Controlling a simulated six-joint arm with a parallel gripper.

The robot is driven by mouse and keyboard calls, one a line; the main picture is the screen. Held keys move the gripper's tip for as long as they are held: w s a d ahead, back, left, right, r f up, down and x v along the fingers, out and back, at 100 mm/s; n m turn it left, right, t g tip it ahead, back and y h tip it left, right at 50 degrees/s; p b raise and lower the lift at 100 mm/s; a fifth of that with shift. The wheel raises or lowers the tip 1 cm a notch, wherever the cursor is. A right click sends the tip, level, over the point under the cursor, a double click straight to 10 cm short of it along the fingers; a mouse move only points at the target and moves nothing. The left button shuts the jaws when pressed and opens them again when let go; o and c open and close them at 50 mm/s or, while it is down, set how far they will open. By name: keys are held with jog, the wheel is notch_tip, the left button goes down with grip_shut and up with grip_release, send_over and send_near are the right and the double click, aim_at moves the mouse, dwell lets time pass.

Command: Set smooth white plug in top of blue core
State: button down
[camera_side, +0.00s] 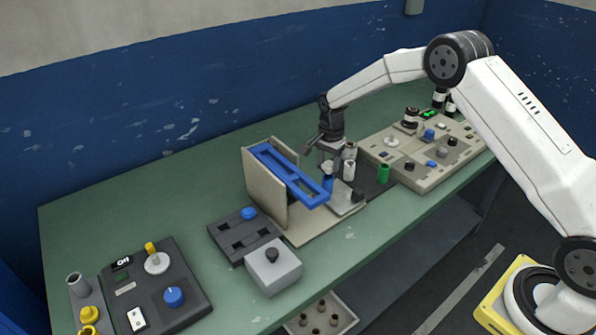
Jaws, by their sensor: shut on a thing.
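My gripper (327,161) points down near the middle of the table, just behind the end of the blue frame. It is shut on a small pale piece, seemingly the white plug (327,168), mostly hidden by the fingers. The plug and the core look very close in this view. I cannot tell whether they touch or whether the plug is inside the core's top.
A blue slotted frame (285,172) leans by a beige upright panel (265,195) left of the gripper. A beige control panel (425,152) lies farther right. Dark control boxes (155,290) occupy the left.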

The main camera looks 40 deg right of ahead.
jog(key=shift+f, duration=1.1)
dwell(2.1)
grip_release()
dwell(0.3)
jog(key=shift+r, duration=0.1)
jog(key=shift+r, duration=3.9)
